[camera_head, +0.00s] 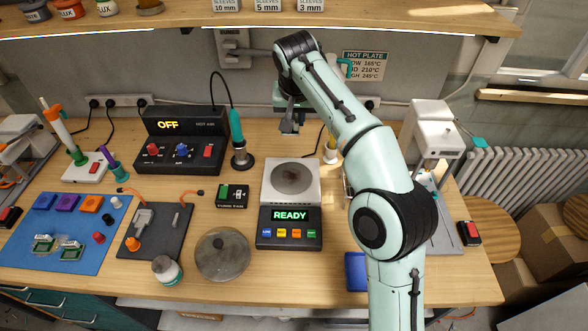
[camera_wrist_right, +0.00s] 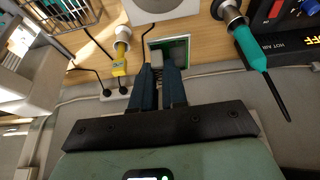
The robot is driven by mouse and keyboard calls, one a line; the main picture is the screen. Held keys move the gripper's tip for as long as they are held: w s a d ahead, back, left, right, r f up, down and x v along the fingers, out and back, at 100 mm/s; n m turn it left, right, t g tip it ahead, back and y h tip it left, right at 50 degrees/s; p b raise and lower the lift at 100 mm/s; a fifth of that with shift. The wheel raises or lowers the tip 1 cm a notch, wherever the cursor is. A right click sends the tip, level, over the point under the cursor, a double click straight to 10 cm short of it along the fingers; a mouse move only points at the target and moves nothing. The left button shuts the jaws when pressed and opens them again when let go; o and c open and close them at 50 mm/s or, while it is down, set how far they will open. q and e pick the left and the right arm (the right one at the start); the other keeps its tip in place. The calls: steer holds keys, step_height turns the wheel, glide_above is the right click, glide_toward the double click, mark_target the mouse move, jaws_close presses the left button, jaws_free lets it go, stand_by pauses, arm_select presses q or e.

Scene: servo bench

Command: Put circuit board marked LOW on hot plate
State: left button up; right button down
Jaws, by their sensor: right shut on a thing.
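The hot plate (camera_head: 277,193) is a white box with a round grey heating disc on top, a green READY display and several coloured buttons. Its white body also shows at the top of the wrist view (camera_wrist_right: 165,10). My right gripper (camera_head: 289,127) is raised behind the hot plate, near the back wall. In the wrist view its fingers (camera_wrist_right: 160,72) are shut on a green circuit board (camera_wrist_right: 181,47) with a pale edge. I cannot read the board's marking. Two more green circuit boards (camera_head: 43,243) (camera_head: 73,250) lie on the blue mat. The disc looks bare. My left gripper is out of view.
A teal-handled hot-air tool (camera_head: 237,136) stands left of the hot plate. A round grey disc (camera_head: 222,255) lies front left of the hot plate. A white press-like machine (camera_head: 434,135) stands at the right.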

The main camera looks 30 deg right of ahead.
steer(key=f+b, duration=0.2)
steer(key=f, duration=0.4)
steer(key=f+b, duration=0.2)
steer(key=f, duration=0.4)
steer(key=shift+s+f, duration=0.2)
steer(key=shift+f, duration=0.2)
step_height(320, 180, down, 5)
steer(key=shift+b, duration=0.45)
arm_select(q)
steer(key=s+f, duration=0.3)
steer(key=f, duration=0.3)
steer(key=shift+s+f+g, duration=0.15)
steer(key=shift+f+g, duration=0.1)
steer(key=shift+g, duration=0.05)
arm_select(e)
steer(key=c, duration=1.6)
jaws_free()
steer(key=shift+f, duration=0.1)
steer(key=o, duration=0.4)
steer(key=shift+o, duration=0.2)
